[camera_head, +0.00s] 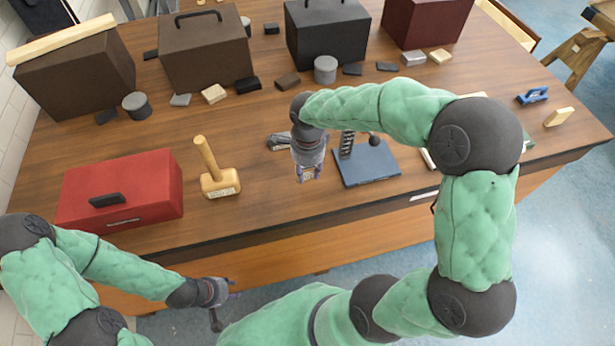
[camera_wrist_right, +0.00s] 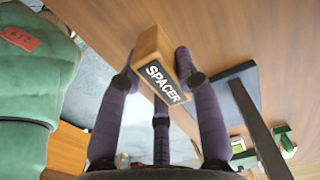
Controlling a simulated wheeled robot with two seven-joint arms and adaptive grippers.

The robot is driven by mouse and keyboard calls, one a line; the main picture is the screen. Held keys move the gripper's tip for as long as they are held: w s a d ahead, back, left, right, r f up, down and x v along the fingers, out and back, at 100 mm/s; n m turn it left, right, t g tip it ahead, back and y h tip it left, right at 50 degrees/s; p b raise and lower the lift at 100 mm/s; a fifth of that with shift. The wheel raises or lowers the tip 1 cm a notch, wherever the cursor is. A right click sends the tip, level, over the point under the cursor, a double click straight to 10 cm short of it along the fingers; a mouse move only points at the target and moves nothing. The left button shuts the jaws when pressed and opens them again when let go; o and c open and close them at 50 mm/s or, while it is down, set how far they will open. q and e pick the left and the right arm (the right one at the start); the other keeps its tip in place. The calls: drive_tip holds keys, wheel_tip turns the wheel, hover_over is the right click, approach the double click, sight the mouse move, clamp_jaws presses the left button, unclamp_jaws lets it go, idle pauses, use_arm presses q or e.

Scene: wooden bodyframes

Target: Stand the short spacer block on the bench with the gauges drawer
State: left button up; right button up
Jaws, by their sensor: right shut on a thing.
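A light wooden block with a black SPACER label (camera_wrist_right: 165,78) is between the fingers of my right gripper (camera_wrist_right: 160,75), which is shut on it. In the head view my right gripper (camera_head: 308,172) holds it over the front part of the wooden bench (camera_head: 255,215), left of a blue stand. Whether the block touches the bench top is unclear. A pale label (camera_head: 424,196) sits on the bench's front edge; its text is too small to read. My left gripper (camera_head: 222,297) is low in front of the bench, apart from everything; its fingers are too small to judge.
A wooden mallet (camera_head: 219,180) and red toolbox (camera_head: 120,190) stand left. The blue stand (camera_head: 366,162) is close right of my right gripper. Dark boxes (camera_head: 203,48) and small blocks (camera_head: 214,94) fill the back. Bare bench top lies between mallet and stand.

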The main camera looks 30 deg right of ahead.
sight(308, 178)
drive_tip(key=shift+f+b, duration=0.5)
drive_tip(key=shift+f, duration=1.8)
drive_tip(key=shift+f, duration=0.1)
drive_tip(key=o, duration=0.7)
drive_tip(key=shift+f, duration=0.1)
drive_tip(key=o, duration=0.4)
drive_tip(key=shift+o, duration=0.2)
drive_tip(key=shift+r, duration=0.25)
wheel_tip(308, 178, up, 12)
drive_tip(key=p, duration=0.2)
drive_tip(key=shift+p, duration=0.4)
